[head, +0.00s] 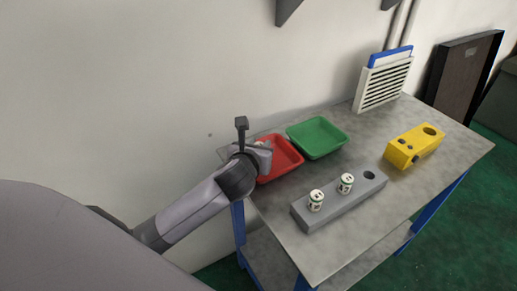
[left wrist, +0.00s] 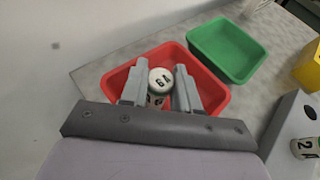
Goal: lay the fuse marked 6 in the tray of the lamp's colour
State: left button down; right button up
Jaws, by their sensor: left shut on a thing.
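My left gripper (head: 260,148) is over the red tray (head: 288,163). The green tray (head: 317,138) is empty, just right of the red one. I cannot make out a lit lamp or its colour. My right gripper is not in view.
A grey block (head: 335,207) holds two upright fuses, (head: 316,200) and (head: 345,183), beside an empty hole. A yellow block (head: 410,148) with a dark round hole stands farther right. A white slatted panel (head: 383,84) stands at the back. The table (head: 355,245) is clear in front.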

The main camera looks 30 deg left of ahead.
pick_arm(q)
jog(key=shift+f, duration=0.15)
jog(key=c, duration=0.8)
grip_release()
jog(key=shift+f, duration=0.1)
jog(key=p+v, duration=0.1)
jog(key=v, duration=1.1)
